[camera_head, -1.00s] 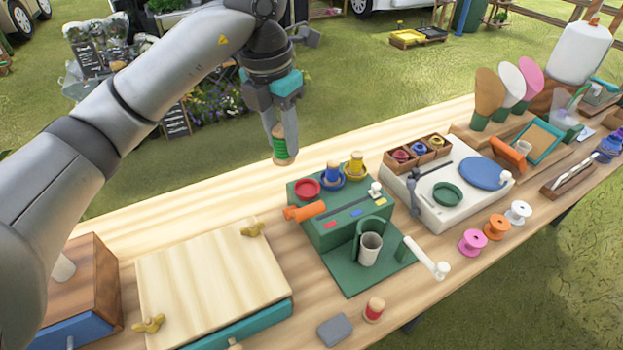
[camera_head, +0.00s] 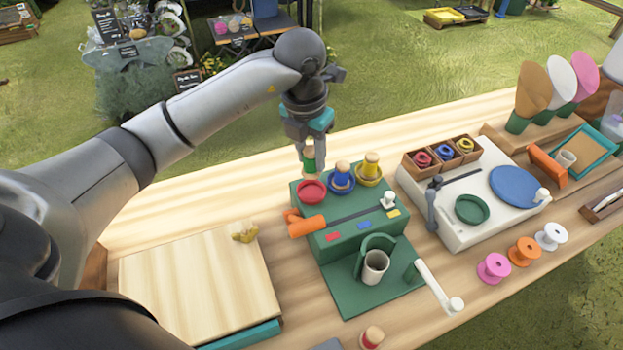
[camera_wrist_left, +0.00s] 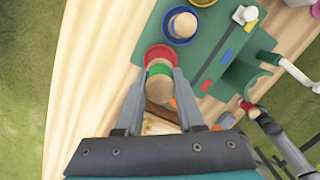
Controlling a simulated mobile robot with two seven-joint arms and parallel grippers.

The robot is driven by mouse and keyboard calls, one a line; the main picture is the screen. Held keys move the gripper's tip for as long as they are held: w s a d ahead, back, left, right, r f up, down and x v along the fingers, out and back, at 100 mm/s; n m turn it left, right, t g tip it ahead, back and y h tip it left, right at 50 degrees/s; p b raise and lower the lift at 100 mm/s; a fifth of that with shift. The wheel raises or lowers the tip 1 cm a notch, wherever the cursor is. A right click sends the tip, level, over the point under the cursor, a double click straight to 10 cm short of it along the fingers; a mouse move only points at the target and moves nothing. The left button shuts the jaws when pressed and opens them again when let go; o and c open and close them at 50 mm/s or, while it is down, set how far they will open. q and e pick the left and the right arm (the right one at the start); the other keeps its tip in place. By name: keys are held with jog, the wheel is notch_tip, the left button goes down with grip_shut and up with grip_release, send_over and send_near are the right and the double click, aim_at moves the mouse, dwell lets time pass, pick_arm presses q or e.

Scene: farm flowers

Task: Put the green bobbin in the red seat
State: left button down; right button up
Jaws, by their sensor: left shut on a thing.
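My left gripper (camera_head: 309,156) is shut on the green bobbin (camera_head: 309,160), a wooden spool with green thread. It holds the bobbin upright, just above and behind the red seat (camera_head: 311,192), an empty round dish on the green machine's top left. In the left wrist view the bobbin (camera_wrist_left: 159,70) sits between the fingertips (camera_wrist_left: 158,78), and the red seat (camera_wrist_left: 161,56) shows partly behind it. The blue seat (camera_head: 341,184) holds a blue bobbin (camera_head: 342,173), and the yellow seat (camera_head: 369,180) holds a yellow bobbin (camera_head: 371,164).
The green machine (camera_head: 345,240) has an orange handle (camera_head: 306,226) at its left and a grey cup (camera_head: 375,267) in front. A white machine (camera_head: 470,215) stands to the right. A red bobbin (camera_head: 372,337) stands near the front edge. The table behind the green machine is clear.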

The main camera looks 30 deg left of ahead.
aim_at(308, 152)
pick_arm(q)
jog(key=shift+f+b, duration=0.3)
jog(key=shift+f, duration=3.05)
jog(key=shift+f, duration=0.15)
jog(key=c, duration=0.5)
grip_release()
jog(key=r, duration=0.4)
jog(key=s+r, duration=0.1)
jog(key=r, duration=0.3)
jog(key=r+p, duration=0.1)
jog(key=r, duration=0.3)
jog(key=shift+s+a+r, duration=0.1)
jog(key=shift+s+r, duration=0.05)
jog(key=shift+s, duration=0.05)
